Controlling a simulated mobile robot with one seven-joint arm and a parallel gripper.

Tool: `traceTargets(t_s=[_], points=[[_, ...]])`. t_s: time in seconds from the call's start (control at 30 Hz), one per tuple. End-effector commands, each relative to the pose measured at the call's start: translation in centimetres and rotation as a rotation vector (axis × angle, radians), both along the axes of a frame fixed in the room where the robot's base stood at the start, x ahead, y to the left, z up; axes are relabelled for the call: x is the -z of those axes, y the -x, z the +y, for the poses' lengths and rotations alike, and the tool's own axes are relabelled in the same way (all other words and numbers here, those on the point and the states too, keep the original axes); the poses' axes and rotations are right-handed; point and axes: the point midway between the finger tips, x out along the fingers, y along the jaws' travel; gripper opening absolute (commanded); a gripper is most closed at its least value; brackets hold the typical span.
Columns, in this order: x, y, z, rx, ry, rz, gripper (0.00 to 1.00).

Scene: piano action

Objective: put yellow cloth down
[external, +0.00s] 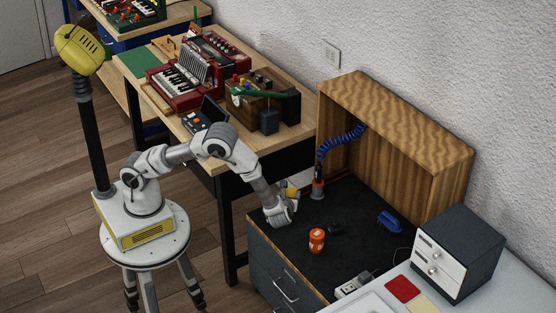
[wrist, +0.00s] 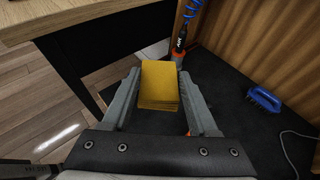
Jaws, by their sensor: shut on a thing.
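The yellow cloth (wrist: 159,84) is a folded block between my gripper's two fingers (wrist: 160,100) in the wrist view. My gripper is shut on it. In the external view my gripper (external: 284,210) is at the left side of the black work surface (external: 345,215), and a bit of the yellow cloth (external: 292,193) shows beyond it. The gap between cloth and surface cannot be judged.
An orange jar (external: 316,240) is in front. A blue brush (external: 389,221) lies to the right. A wooden hutch (external: 440,165) borders the back. The middle of the black surface has free room.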

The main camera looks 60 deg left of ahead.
Motion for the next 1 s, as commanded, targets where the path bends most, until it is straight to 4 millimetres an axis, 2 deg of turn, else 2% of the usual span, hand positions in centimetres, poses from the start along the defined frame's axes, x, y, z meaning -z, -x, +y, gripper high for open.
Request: traceTargets(t_s=[0.03,0.1,0.3,0.4,0.5,0.6,0.77,0.87,1.0], points=[[1.6,0.1,-2.7,0.082,-0.003,0.001,0.07],[3.1,0.2,-6.3,0.192,-0.004,0.001,0.07],[7.1,2.2,-16.0,0.487,-0.003,0.001,0.07],[8.8,3.8,-20.0,0.611,-0.002,0.001,0.07],[10.1,5.2,-23.0,0.706,-0.001,0.0,0.07],[11.0,6.3,-25.0,0.77,0.001,-0.001,0.07],[12.0,6.6,-26.1,0.813,0.0,-0.001,0.07],[13.1,5.2,-25.5,0.815,0.001,-0.001,0.07],[15.1,2.2,-24.2,0.812,-0.001,-0.001,0.07]])
